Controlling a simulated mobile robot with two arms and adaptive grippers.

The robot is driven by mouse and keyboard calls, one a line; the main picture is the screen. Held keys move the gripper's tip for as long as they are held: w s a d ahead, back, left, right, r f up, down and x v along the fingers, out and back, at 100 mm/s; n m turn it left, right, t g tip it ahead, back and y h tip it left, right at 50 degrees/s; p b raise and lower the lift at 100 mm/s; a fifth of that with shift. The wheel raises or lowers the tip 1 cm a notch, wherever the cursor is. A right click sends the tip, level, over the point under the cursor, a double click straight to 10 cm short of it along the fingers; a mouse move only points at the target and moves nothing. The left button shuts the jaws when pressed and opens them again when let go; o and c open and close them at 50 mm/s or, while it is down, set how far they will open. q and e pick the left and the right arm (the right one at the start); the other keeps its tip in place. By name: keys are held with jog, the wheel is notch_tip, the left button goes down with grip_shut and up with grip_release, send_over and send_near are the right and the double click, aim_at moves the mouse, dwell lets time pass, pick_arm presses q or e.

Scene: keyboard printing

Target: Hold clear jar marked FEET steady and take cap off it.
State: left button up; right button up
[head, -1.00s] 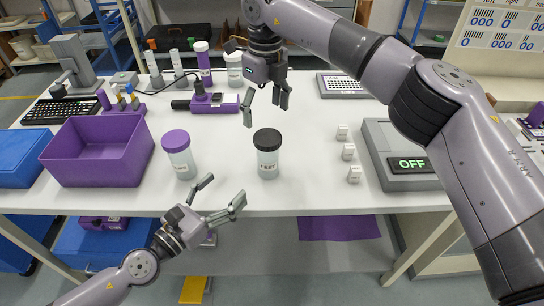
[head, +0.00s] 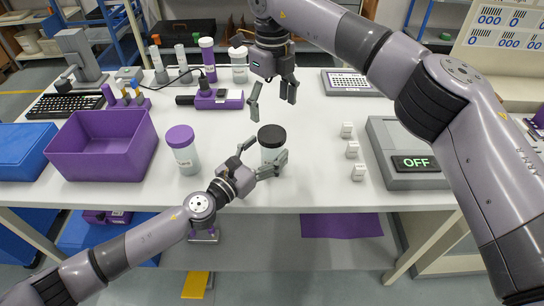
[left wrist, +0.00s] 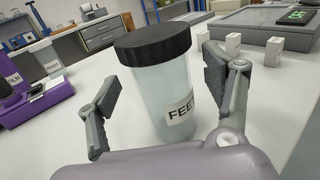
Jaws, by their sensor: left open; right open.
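The clear jar marked FEET (left wrist: 165,95) stands upright on the white table, its black cap (head: 272,136) on top. In the left wrist view the black cap (left wrist: 153,44) and part of the label show clearly. My left gripper (head: 263,157) is open, with its fingers on either side of the jar's body below the cap; I cannot tell whether they touch it. In the head view the gripper hides much of the jar. My right gripper (head: 272,100) is open and empty, pointing down above the table behind the jar.
A purple-capped jar (head: 183,150) stands left of the FEET jar, near a purple bin (head: 100,165). Several small white blocks (head: 352,150) and a grey device reading OFF (head: 388,135) are to the right. A purple handheld device (head: 218,99) lies behind. The table's front edge is close.

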aim_at(272, 133)
pick_arm(q)
jog(key=shift+x, duration=1.55)
jog(key=shift+c, duration=0.5)
grip_shut()
pick_arm(e)
jog(key=m, duration=0.6)
jog(key=shift+m, duration=0.3)
jog(key=m, duration=2)
jog(key=shift+f, duration=4.05)
jog(key=shift+c, duration=0.5)
